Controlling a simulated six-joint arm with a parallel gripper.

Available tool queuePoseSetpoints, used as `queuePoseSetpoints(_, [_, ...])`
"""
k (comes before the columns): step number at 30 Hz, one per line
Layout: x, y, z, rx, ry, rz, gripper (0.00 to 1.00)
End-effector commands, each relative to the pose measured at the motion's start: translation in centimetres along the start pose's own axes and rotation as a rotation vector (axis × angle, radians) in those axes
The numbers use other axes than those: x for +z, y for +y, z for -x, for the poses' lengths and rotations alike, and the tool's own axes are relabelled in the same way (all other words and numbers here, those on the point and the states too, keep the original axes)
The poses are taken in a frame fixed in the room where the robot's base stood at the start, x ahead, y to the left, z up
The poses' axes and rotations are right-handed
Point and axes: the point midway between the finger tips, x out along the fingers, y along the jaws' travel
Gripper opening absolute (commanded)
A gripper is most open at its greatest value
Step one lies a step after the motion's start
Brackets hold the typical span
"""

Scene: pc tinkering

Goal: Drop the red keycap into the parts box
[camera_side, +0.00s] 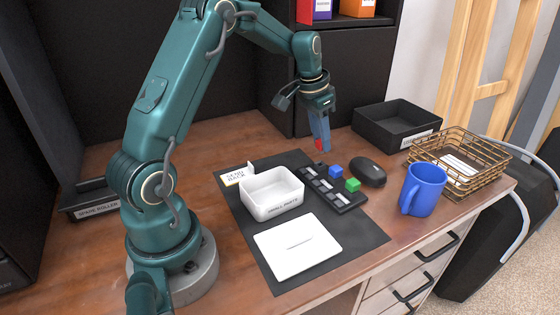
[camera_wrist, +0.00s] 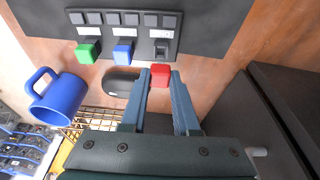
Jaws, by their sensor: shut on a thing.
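The red keycap (camera_wrist: 160,77) is between the fingertips of my gripper (camera_wrist: 160,80) in the wrist view. In the side view my gripper (camera_side: 321,146) is shut on it, and only a small red patch of the keycap (camera_side: 320,145) shows at the tips. The gripper is held above the keyboard strip's far end, behind the mat. The parts box (camera_side: 273,208) is a white open tray labelled "SMALL PARTS". It stands on the dark mat, left of and nearer than my gripper. Its inside looks empty.
The keyboard strip (camera_side: 338,197) holds a blue keycap (camera_side: 335,171) and a green keycap (camera_side: 352,184). A white lid (camera_side: 297,248) lies in front of the box. A black mouse (camera_side: 369,172), blue mug (camera_side: 423,190), wire basket (camera_side: 480,167) and black bin (camera_side: 395,128) stand right.

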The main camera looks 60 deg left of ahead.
Motion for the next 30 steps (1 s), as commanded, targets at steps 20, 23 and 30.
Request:
queuePoseSetpoints(20, [1.6, 0.8, -0.1, 0.005, -0.001, -0.015, 0.0])
queuePoseSetpoints(23, [3.2, 1.5, 0.9, 0.006, 0.002, -0.025, 0.0])
queuePoseSetpoints(30, [7.1, 3.1, 5.4, 0.005, 0.007, -0.032, 0.0])
